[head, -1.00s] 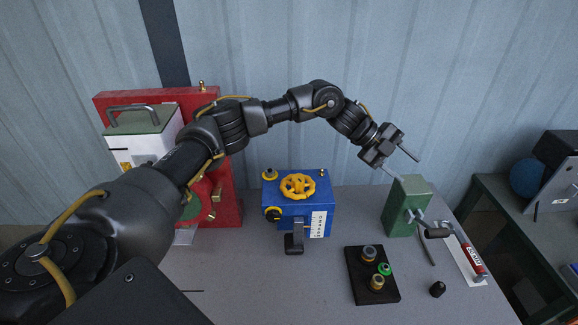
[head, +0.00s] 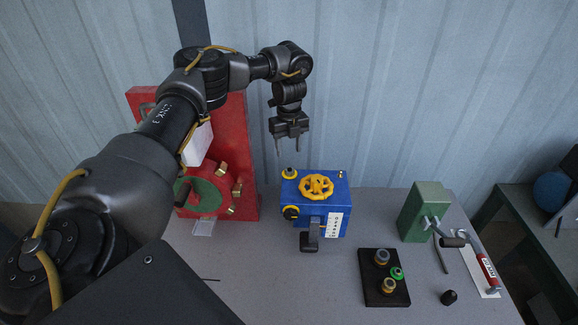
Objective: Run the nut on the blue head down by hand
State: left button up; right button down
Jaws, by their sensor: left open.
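The blue head (head: 330,220) is a blue box on the grey bench, with a yellow handwheel (head: 316,186) on top. A yellow ring-like part (head: 289,173), perhaps the nut, sits at its top left corner. My right gripper is out of view.
A red stand (head: 247,165) with a green and red round flange is at left, partly behind my arm. A black tray (head: 370,292) with several fittings lies front right. A green block (head: 428,208) with a crank, a red-handled tool (head: 487,268) and a black knob (head: 449,297) are at right.

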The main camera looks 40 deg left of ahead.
aim_at(290, 169)
pick_arm(q)
notch_tip(290, 169, down, 7)
jog(key=shift+r+p, duration=0.1)
jog(key=shift+p, duration=1.05)
jog(key=shift+f, duration=0.65)
jog(key=c, duration=1)
jog(key=shift+f+m, duration=0.1)
jog(key=shift+m, duration=0.5)
jog(key=shift+w+d+m+b, duration=0.1)
jog(key=shift+m+b, duration=0.55)
jog(key=shift+m, duration=0.55)
